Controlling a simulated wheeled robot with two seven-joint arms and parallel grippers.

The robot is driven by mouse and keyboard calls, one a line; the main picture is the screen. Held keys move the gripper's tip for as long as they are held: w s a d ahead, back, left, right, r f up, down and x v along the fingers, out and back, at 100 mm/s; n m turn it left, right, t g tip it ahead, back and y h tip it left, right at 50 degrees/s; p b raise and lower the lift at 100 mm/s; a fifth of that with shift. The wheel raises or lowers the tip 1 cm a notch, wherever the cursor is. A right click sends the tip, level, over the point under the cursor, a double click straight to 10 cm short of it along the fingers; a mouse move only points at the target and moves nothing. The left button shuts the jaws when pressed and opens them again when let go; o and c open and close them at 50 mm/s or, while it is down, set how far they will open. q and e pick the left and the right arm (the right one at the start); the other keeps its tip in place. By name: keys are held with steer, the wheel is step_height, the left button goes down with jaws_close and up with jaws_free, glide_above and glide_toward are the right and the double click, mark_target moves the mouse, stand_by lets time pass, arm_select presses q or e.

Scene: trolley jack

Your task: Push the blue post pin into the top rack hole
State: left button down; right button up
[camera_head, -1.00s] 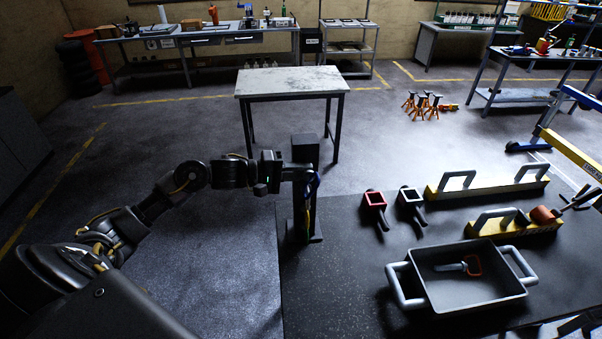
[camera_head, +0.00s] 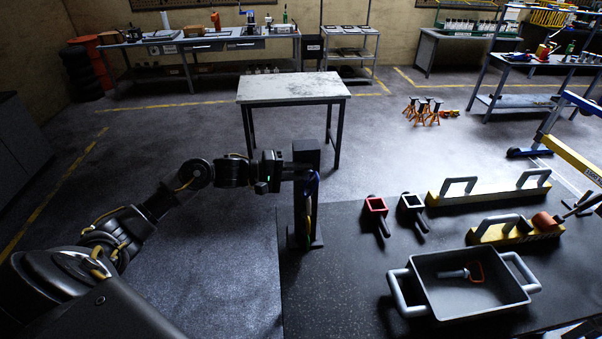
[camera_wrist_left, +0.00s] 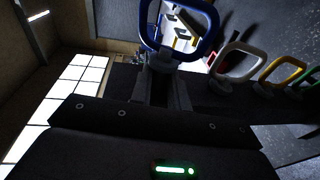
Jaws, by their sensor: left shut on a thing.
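A dark upright rack post (camera_head: 306,153) stands at the left edge of the dark mat, and colored rings show along its side. My left gripper (camera_head: 302,173) is level with its upper part, reaching in from the left. In the left wrist view, my left gripper (camera_wrist_left: 166,92) is shut on the blue post pin (camera_wrist_left: 150,36), whose blue ring handle stands out beyond the fingers. The ring also shows faintly in the head view (camera_head: 316,182). The pin's shaft and the top rack hole are hidden, so I cannot tell how deep the pin sits. My right gripper is out of view.
A grey tray (camera_head: 437,299) and two yellow handled bars (camera_head: 470,194) lie on the mat (camera_head: 340,290). A table (camera_head: 292,88) stands behind the post.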

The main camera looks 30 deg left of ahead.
arm_select(q)
steer(key=shift+w, duration=0.15)
steer(key=c, duration=1.8)
jaws_free()
steer(key=shift+a, duration=0.1)
steer(key=o, duration=0.5)
steer(key=shift+o, duration=0.2)
steer(key=shift+f, duration=0.1)
steer(key=b+v, duration=0.4)
steer(key=v, duration=0.6)
steer(key=shift+s+a+r, duration=0.2)
steer(key=shift+s+a, duration=0.05)
steer(key=shift+s, duration=0.05)
